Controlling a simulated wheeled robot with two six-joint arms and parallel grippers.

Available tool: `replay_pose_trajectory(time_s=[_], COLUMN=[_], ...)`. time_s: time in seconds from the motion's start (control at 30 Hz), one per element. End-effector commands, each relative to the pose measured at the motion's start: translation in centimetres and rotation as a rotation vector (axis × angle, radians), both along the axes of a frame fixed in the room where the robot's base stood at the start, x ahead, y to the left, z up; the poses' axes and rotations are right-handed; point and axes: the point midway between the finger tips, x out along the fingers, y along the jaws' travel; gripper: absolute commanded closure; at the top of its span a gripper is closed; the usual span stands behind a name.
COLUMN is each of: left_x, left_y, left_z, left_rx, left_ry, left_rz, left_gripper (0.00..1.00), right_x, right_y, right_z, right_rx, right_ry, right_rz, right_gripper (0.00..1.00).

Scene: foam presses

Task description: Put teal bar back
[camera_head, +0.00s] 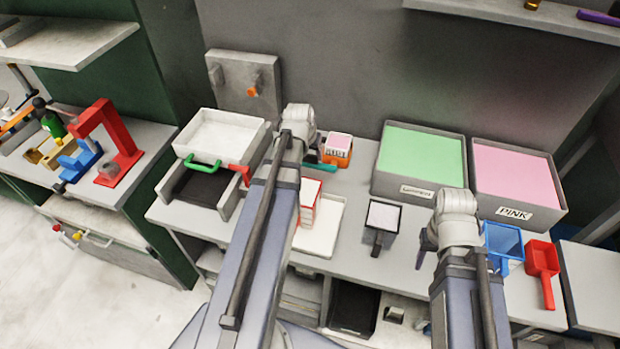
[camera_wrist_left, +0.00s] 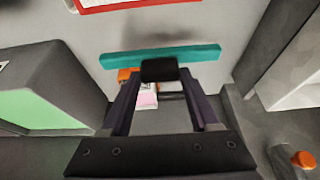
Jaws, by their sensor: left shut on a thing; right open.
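The teal bar (camera_wrist_left: 160,54) lies crosswise between the fingertips of my left gripper (camera_wrist_left: 160,70) in the left wrist view, and the gripper is shut on it. In the head view one end of the teal bar (camera_head: 321,167) shows beside my left wrist, in front of the orange container (camera_head: 337,152) with pink contents. My left arm hides the rest of the bar and the left fingers there. My right gripper (camera_head: 425,246) is open over the right part of the bench; its fingers are mostly hidden by its wrist.
A grey wall panel (camera_head: 228,74) with two pegs stands behind the bench. Green (camera_head: 411,187) and pink (camera_head: 545,210) foam bins stand at the back right. A red-edged carton (camera_head: 310,190), dark-handled scoop (camera_head: 383,216), blue scoop (camera_head: 503,240) and red scoop (camera_head: 543,260) stand nearer.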

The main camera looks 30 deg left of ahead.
Motion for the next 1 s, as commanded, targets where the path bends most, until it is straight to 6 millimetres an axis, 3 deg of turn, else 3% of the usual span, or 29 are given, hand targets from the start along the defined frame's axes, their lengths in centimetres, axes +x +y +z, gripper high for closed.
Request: replay_pose_trajectory(time_s=[0.03, 0.23, 0.57, 0.83, 1.0], left_x=[0.0, 0.0, 0.0, 0.0, 0.0], left_y=[0.0, 0.0, 0.0, 0.0, 0.0], left_z=[-1.4, -4.5, -5.3, -8.5, -8.8], left_rx=[0.000, 0.000, 0.000, 0.000, 0.000], left_ry=[0.000, 0.000, 0.000, 0.000, 0.000], left_rz=[0.000, 0.000, 0.000, 0.000, 0.000], left_gripper=[0.98, 0.98, 0.98, 0.98, 0.98], right_x=[0.0, 0.0, 0.0, 0.0, 0.0], right_y=[0.0, 0.0, 0.0, 0.0, 0.0], right_z=[-1.4, -4.5, -5.3, -8.5, -8.8], right_rx=[0.000, 0.000, 0.000, 0.000, 0.000], right_ry=[0.000, 0.000, 0.000, 0.000, 0.000], right_rz=[0.000, -0.001, -0.001, -0.001, -0.001], right_gripper=[0.50, 0.50, 0.50, 0.50, 0.50])
